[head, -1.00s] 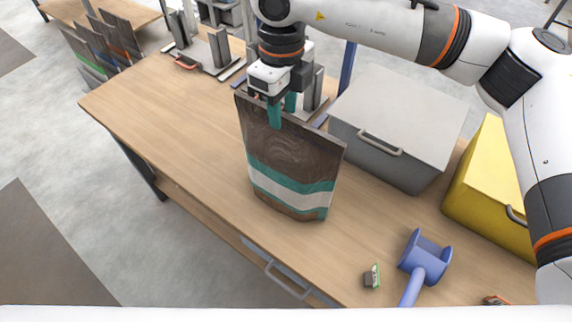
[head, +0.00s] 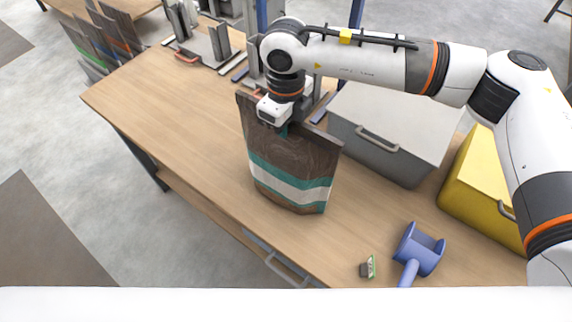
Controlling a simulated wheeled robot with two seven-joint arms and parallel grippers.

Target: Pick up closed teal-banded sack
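The closed teal-banded sack (head: 291,166) stands upright on the wooden workbench in the head view. It is dark brown with a wood-grain look, with teal and white bands low on its front. My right gripper (head: 284,131) is at the sack's top edge, pointing down. A teal fingertip shows in front of the sack's upper part, and the gripper's body covers part of the top edge. The other finger is hidden, so I cannot tell whether the fingers are closed on the sack. My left gripper is not in view.
A grey lidded box (head: 388,130) and a yellow box (head: 482,190) stand right of the sack. Several sacks (head: 105,40) stand far left. The bench's left part (head: 165,95) is clear.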

